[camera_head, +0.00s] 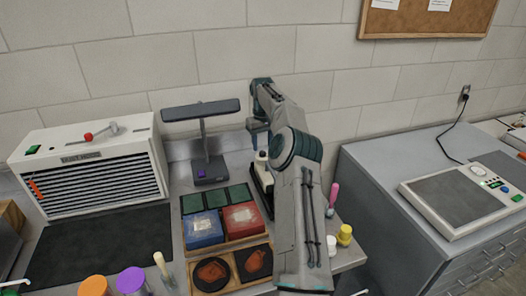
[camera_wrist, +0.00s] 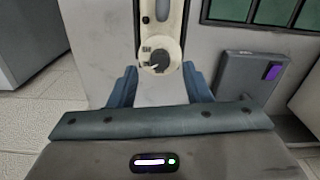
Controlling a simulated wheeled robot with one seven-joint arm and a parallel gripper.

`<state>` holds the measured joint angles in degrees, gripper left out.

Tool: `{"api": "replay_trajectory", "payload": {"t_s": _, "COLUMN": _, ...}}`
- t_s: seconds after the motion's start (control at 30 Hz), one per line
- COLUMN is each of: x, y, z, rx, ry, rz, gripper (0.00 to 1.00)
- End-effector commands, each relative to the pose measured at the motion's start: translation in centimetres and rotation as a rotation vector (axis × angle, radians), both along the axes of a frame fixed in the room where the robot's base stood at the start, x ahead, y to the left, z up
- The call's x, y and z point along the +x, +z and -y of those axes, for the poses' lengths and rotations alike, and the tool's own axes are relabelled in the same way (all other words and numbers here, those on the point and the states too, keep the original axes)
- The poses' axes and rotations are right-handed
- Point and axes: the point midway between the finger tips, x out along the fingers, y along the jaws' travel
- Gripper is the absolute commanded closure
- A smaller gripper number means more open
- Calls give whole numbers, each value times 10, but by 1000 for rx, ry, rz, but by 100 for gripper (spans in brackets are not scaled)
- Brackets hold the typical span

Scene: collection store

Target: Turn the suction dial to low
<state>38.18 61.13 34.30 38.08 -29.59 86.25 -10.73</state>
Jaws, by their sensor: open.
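The dial (camera_wrist: 160,56) is a round pale knob with dark markings on a cream-coloured device (camera_wrist: 146,32) in the wrist view. A dark pointer shows on it, but its labels and setting are too small to read. My gripper (camera_wrist: 160,80) is open, with one blue-grey finger to each side of the dial at its lower edge. The fingers look apart from the dial, and nothing is between them. In the head view, the cream and black device (camera_head: 262,172) is mostly hidden behind my arm, and my gripper (camera_head: 257,139) is just above it.
A dark lamp (camera_head: 204,140) stands left of my gripper. A tray (camera_head: 227,246) with green, blue and red compartments lies in front of it. A louvred white unit (camera_head: 95,165) is at left. Pink (camera_head: 333,192) and yellow (camera_head: 345,233) items stand right of my arm.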

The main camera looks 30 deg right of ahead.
Motion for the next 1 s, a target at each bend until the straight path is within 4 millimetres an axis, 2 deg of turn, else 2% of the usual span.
{"api": "replay_trajectory", "payload": {"t_s": 0.2, "x": 0, "y": -24, "z": 0, "rx": 0, "ry": 0, "rz": 0, "gripper": 55}}
{"api": "replay_trajectory", "payload": {"t_s": 0.57, "x": 0, "y": -30, "z": 0, "rx": 0, "ry": 0, "rz": 1, "gripper": 55}}
{"api": "replay_trajectory", "payload": {"t_s": 0.73, "x": 0, "y": -29, "z": 0, "rx": -1, "ry": 0, "rz": 1, "gripper": 100}}
{"api": "replay_trajectory", "payload": {"t_s": 1.0, "x": 0, "y": -29, "z": 0, "rx": -1, "ry": 14, "rz": 0, "gripper": 100}}
